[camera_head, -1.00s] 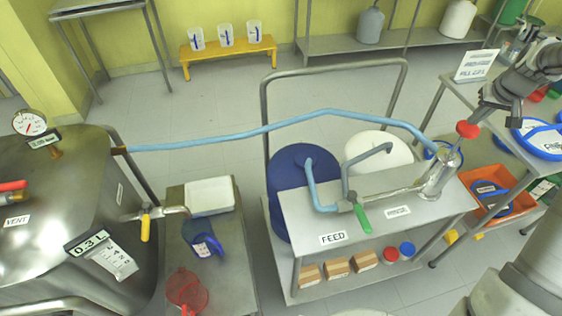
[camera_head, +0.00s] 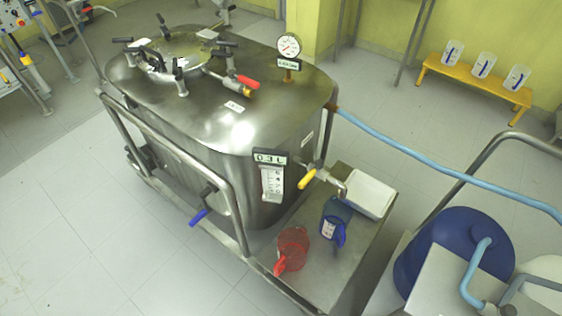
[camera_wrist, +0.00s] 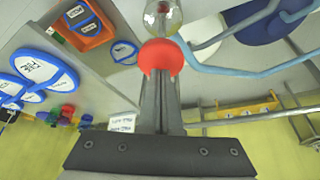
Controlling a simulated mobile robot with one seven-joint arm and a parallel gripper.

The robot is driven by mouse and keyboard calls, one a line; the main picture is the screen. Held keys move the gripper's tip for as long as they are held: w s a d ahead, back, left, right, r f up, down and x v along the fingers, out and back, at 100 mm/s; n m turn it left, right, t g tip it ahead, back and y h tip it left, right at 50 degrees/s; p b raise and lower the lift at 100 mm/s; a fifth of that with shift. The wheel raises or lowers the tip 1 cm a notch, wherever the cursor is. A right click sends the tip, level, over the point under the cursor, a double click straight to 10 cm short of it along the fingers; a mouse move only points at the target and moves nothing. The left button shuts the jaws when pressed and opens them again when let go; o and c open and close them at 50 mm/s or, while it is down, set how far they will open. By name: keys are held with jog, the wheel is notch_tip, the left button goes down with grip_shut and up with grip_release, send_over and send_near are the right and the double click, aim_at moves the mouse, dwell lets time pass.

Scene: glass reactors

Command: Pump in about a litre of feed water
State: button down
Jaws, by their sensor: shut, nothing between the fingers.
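The steel vessel (camera_head: 230,110) stands in the middle of the head view. Its level display (camera_head: 270,160) appears to read 0.3 L. A light blue hose (camera_head: 430,162) runs from the vessel's side to the right, toward the blue feed drum (camera_head: 455,250). In the wrist view, my gripper (camera_wrist: 162,88) is shut, with its fingertips at the red ball knob (camera_wrist: 160,57) of the pump. The knob is not between the fingers; I cannot tell whether they touch it. A clear pump cylinder (camera_wrist: 162,18) shows past the knob. My gripper is outside the head view.
A side shelf holds a white tray (camera_head: 369,194), a blue jug (camera_head: 336,220) and a red jug (camera_head: 291,250). A yellow bench (camera_head: 470,85) bears three beakers. A yellow-handled valve (camera_head: 308,178) sticks out of the vessel. Floor at the lower left is clear.

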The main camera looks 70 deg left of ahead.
notch_tip(320, 180, down, 7)
jog(key=b, duration=0.4)
jog(key=shift+s+r, duration=0.1)
jog(key=shift+r, duration=0.2)
notch_tip(320, 180, up, 8)
jog(key=p, duration=0.5)
jog(key=shift+r+p, duration=0.25)
jog(key=shift+p, duration=0.1)
jog(key=shift+f+b, duration=3.2)
jog(key=shift+f, duration=1.4)
jog(key=shift+r+p, duration=2.9)
jog(key=shift+r, duration=1.65)
jog(key=shift+f, duration=0.1)
